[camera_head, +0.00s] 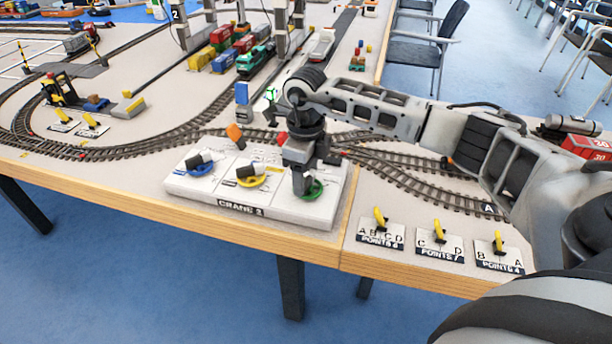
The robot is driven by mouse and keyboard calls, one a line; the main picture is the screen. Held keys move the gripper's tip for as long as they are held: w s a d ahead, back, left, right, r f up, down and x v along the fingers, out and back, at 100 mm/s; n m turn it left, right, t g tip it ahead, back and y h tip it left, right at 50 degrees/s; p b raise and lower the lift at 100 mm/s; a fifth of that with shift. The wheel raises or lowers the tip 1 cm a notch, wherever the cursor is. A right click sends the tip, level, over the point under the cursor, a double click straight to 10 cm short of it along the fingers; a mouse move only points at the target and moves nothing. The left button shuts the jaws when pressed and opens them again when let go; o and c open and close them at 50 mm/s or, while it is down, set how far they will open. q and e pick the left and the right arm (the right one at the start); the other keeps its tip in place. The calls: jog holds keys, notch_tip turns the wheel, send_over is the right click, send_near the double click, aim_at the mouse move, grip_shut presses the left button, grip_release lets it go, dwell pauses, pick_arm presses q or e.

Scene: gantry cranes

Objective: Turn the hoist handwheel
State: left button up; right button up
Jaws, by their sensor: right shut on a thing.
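The white CRANE 2 panel (262,209) lies at the table's front edge with three handwheels in a row. The left wheel is blue (199,169), the middle one yellow (252,181) and the right one green (313,190). The blue and yellow wheels each carry a black-and-white grip. My right gripper (302,188) points down at the green wheel and is shut on it; the fingers hide much of the wheel and its grip. The small labels above the wheels are too small to read, so I cannot tell which is the hoist. My left gripper is not in view.
Points levers (440,235) stand to the right of the panel near the front edge.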

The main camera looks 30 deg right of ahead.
jog(key=shift+n, duration=0.6)
jog(key=o, duration=1)
jog(key=shift+r, duration=0.15)
notch_tip(320, 180, up, 16)
jog(key=shift+f+b, duration=0.1)
jog(key=shift+b, duration=0.4)
